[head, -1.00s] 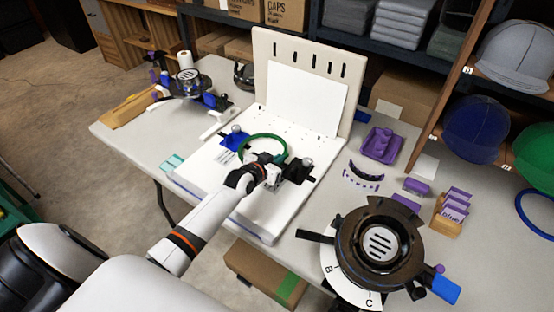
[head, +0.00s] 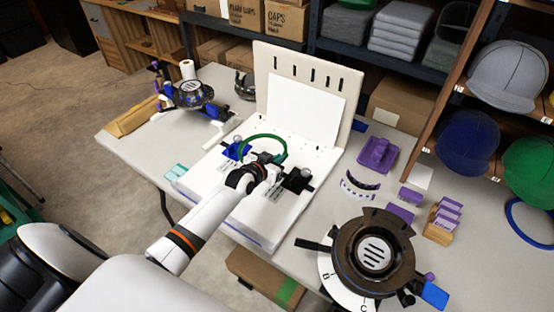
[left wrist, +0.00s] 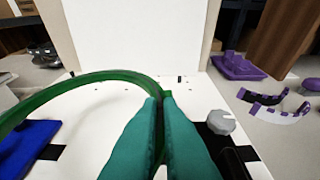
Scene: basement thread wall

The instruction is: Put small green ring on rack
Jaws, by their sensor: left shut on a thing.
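A thin green ring (head: 284,147) is at the middle of the head view, over the white base of a stand. My left gripper (head: 270,160) is shut on the ring's near edge. In the left wrist view, the teal fingertips (left wrist: 161,98) close on the ring's right side, and the green ring (left wrist: 62,92) curves away to the left. Whether the ring touches the base is unclear. The stand has an upright cream panel (head: 356,85) with slots along its top and a white sheet on its front. I cannot tell which thing is the rack. My right gripper is not in view.
A blue block (left wrist: 28,145) is left of the fingers, and a grey knob (left wrist: 221,122) on a black clamp is right of them. A purple tray (head: 378,155), a dark round cap frame (head: 374,250) and a wooden card holder (head: 441,228) stand to the right. Caps fill the right shelf.

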